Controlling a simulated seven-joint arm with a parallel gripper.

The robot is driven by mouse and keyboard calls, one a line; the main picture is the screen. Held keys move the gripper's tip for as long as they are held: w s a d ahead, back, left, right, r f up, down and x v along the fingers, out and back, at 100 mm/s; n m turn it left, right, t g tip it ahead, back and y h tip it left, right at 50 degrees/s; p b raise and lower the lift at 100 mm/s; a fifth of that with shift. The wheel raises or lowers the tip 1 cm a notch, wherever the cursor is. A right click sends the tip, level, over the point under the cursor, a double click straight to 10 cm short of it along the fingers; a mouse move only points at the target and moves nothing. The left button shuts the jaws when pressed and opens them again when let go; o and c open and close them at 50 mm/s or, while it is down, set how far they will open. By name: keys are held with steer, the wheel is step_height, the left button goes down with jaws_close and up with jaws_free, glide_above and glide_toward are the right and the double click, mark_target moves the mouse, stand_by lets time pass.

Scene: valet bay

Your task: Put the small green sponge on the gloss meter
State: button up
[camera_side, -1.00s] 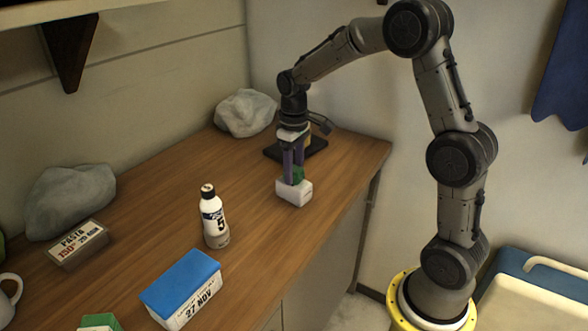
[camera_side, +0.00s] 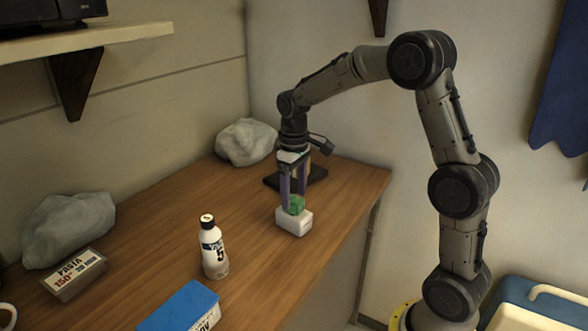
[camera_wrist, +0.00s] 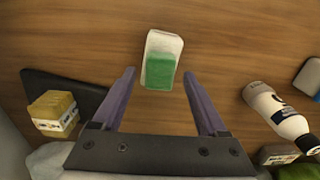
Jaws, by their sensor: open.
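The small green sponge (camera_side: 296,204) rests on top of the white block-like gloss meter (camera_side: 294,224), which stands on the wooden worktop. In the wrist view, the green sponge (camera_wrist: 158,72) covers the near part of the gloss meter (camera_wrist: 166,42), whose white far end shows bare. My gripper (camera_side: 293,198) is open, pointing down, with its purple fingers on either side of the sponge. In the wrist view, my gripper (camera_wrist: 158,74) shows a clear gap between each finger and the sponge. Nothing is held.
A black flat pad (camera_side: 273,183) lies behind the gripper; a yellowish block (camera_wrist: 54,112) is on it. A white bottle (camera_side: 213,250) stands nearer the camera, with a blue-lidded box (camera_side: 182,306), a label-fronted box (camera_side: 75,275) and grey lumps (camera_side: 245,142) around. The worktop's right edge is close.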

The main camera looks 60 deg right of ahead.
mark_target(294, 199)
steer(key=s+a+r+t, duration=0.1)
steer(key=s+r, duration=0.1)
steer(key=r, duration=0.4)
steer(key=s+a+r, duration=0.2)
steer(key=r, duration=0.4)
steer(key=s+a+f+t, duration=0.2)
steer(key=s+a, duration=0.1)
steer(key=s, duration=0.6)
steer(key=s+a+f+t, duration=0.2)
steer(key=s+a, duration=0.2)
steer(key=s, duration=0.5)
steer(key=shift+s+a+t, duration=0.25)
steer(key=shift+s+t, duration=0.05)
